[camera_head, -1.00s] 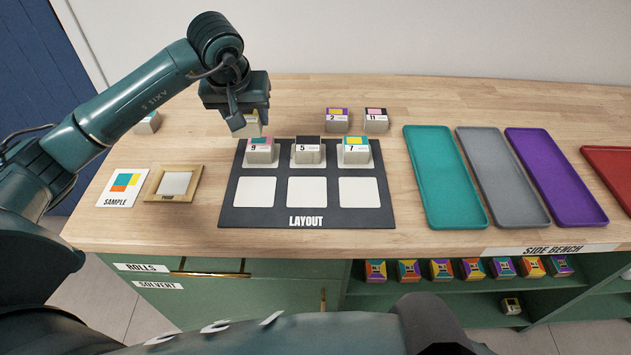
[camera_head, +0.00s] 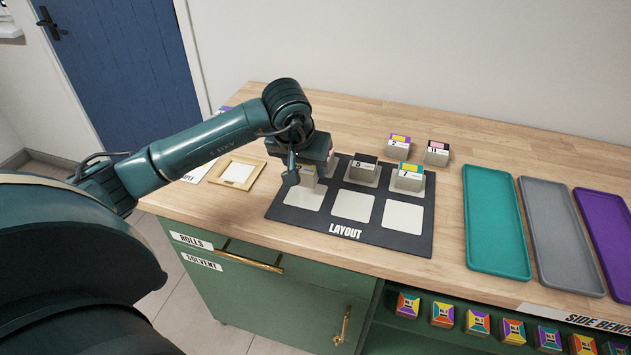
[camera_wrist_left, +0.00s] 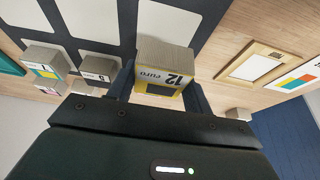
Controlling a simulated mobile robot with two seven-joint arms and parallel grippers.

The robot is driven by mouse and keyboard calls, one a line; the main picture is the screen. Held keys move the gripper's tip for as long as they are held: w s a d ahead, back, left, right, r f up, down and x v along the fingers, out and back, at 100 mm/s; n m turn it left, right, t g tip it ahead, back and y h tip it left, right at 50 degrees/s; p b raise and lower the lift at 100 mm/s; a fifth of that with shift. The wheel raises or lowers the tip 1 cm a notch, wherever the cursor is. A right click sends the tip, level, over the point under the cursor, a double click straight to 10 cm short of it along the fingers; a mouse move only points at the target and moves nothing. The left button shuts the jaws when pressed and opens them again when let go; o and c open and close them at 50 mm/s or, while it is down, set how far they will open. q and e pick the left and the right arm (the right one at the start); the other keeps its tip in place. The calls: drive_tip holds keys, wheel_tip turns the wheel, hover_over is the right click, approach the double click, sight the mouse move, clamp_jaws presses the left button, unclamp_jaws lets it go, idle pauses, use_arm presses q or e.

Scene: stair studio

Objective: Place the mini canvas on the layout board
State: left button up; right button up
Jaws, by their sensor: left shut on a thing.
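My left gripper (camera_head: 305,172) is shut on a mini canvas (camera_wrist_left: 165,68) labelled 12, a pale block with a yellow-edged label; its side also shows under the gripper in the head view (camera_head: 306,182). The canvas is over the left part of the layout board (camera_head: 398,243), near the front-left white pad (camera_head: 303,198); whether it touches is unclear. The board is black with two rows of white pads. Canvases 5 (camera_head: 362,172) and 7 (camera_head: 408,181) stand on the back row. Canvas 9 is mostly hidden behind my gripper. The front-middle pad (camera_head: 352,206) and front-right pad (camera_head: 402,217) are bare.
Canvases 2 (camera_head: 396,146) and 11 (camera_head: 437,154) stand behind the board. A wooden proof frame (camera_head: 238,172) lies to its left. Teal (camera_head: 495,222), grey (camera_head: 560,237) and purple (camera_head: 608,237) trays lie to the right. Several colourful boxes (camera_head: 478,324) sit on the shelf below.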

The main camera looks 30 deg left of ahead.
sight(306, 180)
use_arm(q)
wheel_tip(306, 180, down, 4)
drive_tip(key=shift+f, duration=0.2)
drive_tip(key=shift+f, duration=0.25)
drive_tip(key=o, duration=1)
drive_tip(key=shift+c, duration=0.2)
drive_tip(key=shift+r, duration=0.45)
drive_tip(key=v, duration=1.1)
drive_tip(key=shift+s+r, duration=0.2)
drive_tip(key=shift+s, duration=0.1)
